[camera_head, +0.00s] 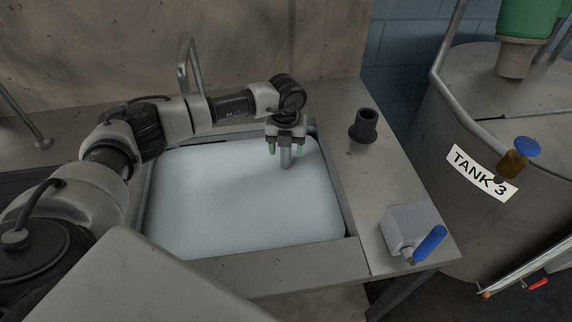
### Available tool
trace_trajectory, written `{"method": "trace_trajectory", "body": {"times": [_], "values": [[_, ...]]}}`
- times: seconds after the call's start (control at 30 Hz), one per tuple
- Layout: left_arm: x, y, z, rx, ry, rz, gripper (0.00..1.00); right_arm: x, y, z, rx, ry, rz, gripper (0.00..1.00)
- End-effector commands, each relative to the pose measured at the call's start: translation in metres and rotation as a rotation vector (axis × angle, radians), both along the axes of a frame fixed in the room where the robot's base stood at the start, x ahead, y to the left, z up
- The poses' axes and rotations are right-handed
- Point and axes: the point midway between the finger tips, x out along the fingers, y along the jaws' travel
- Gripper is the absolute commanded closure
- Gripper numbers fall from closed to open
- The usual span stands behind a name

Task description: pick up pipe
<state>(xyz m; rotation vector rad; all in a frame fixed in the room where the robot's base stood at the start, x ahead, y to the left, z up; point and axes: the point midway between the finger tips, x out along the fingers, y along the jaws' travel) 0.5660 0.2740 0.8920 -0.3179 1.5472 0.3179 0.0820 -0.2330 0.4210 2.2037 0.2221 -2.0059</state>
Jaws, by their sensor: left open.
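My left gripper (285,148) reaches over the white basin from the left and points down, its green-tipped fingers spread apart. A short grey upright cylinder, which looks like the pipe (287,160), shows between and below the fingers, near the basin's upper right corner. The fingers are on either side of it, and I cannot tell whether they touch it. Its upper end is hidden by the gripper. A dark, hollow pipe-like fitting (363,127) stands upright on the counter to the right of the gripper. My right gripper is not in view.
The white basin (235,205) is set into a grey counter (376,190). A curved metal tap (183,65) rises behind it. A grey box with a blue handle (408,230) sits at the counter's right front. A large tank labelled TANK 3 (450,115) stands at the right.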

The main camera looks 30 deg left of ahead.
Motion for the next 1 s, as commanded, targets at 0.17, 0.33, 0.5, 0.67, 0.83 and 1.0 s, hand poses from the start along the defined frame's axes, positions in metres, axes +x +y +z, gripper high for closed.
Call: {"method": "trace_trajectory", "body": {"times": [0.17,0.33,0.5,0.67,0.83,1.0], "values": [[0.0,0.0,0.0,0.0,0.0,0.0,0.61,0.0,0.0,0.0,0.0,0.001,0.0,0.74],[0.0,0.0,0.001,0.0,0.0,0.001,0.87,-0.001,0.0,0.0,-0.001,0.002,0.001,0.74],[0.0,0.0,0.001,-0.001,-0.001,0.001,1.0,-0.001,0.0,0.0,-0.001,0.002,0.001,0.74],[0.0,0.0,0.001,-0.001,-0.001,0.001,1.0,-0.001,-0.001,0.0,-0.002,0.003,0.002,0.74],[0.001,0.0,0.006,-0.001,-0.001,0.001,1.0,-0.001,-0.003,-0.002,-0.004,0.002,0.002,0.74],[0.001,0.0,0.022,0.0,-0.003,0.0,1.0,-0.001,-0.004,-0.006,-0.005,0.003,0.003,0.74]]}}
